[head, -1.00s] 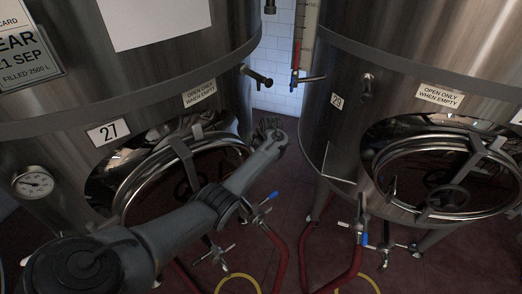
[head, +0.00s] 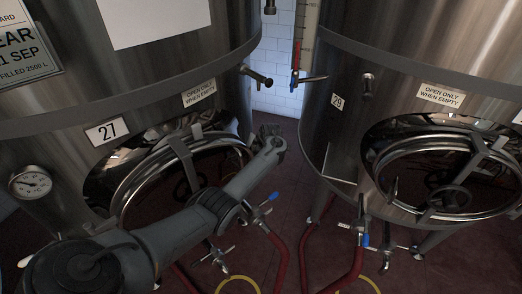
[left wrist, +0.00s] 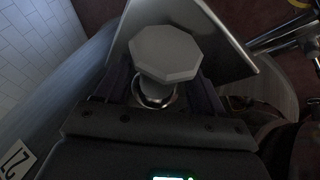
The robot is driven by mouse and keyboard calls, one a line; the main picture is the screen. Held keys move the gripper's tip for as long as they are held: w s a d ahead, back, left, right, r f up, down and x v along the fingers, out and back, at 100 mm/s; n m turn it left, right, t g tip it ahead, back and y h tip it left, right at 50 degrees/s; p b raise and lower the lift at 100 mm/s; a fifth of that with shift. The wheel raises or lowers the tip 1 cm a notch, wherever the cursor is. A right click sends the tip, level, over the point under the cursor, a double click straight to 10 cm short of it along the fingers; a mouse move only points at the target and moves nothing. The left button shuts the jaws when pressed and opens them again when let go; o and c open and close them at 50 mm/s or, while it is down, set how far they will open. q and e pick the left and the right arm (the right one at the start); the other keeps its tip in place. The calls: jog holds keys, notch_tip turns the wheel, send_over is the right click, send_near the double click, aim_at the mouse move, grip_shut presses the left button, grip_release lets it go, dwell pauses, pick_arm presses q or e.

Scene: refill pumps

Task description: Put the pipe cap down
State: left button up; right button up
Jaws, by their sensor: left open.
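The pipe cap (left wrist: 167,53), a pale grey octagonal piece with a shiny metal ring (left wrist: 155,90) beneath it, shows in the left wrist view. It is in front of a flat light-grey metal plate (left wrist: 240,62); I cannot tell whether it rests on the plate. My left gripper (left wrist: 165,78) is open, with a dark finger on each side of the cap's lower part. In the head view the arm reaches between the two tanks, its far end hides the gripper's fingers, and I cannot make out the cap. My right gripper is not in view.
Steel tank 27 (head: 120,75) stands left and tank 29 (head: 420,65) right, with a narrow gap between them. Pipe stubs and valves stick out, including a black-ended pipe (head: 257,75). Red hoses (head: 281,262) lie on the dark red floor (head: 320,258).

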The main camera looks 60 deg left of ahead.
pick_arm(q)
jog(key=shift+r, duration=0.25)
jog(key=p+v, duration=0.6)
jog(key=v, duration=0.6)
jog(key=s+d+f+m+t+h, duration=0.1)
jog(key=s+d+f+m, duration=0.3)
jog(key=d, duration=0.4)
jog(key=s+d+f+m+h, duration=0.1)
jog(key=s+d+f+m, duration=0.2)
jog(key=d+f+m, duration=0.35)
jog(key=s+d+f+m+t+h, duration=0.1)
jog(key=s+d+f+m, duration=0.15)
jog(key=d+m, duration=0.6)
jog(key=s+d+r+m+h, duration=0.1)
jog(key=s+d+m, duration=0.3)
jog(key=s+d, duration=0.4)
jog(key=s+d+r+m+h, duration=0.2)
jog(key=s+d+r+m, duration=0.2)
jog(key=s+d, duration=0.5)
jog(key=shift+s+d+r, duration=0.15)
jog(key=shift+s+r, duration=0.2)
jog(key=shift+s, duration=0.6)
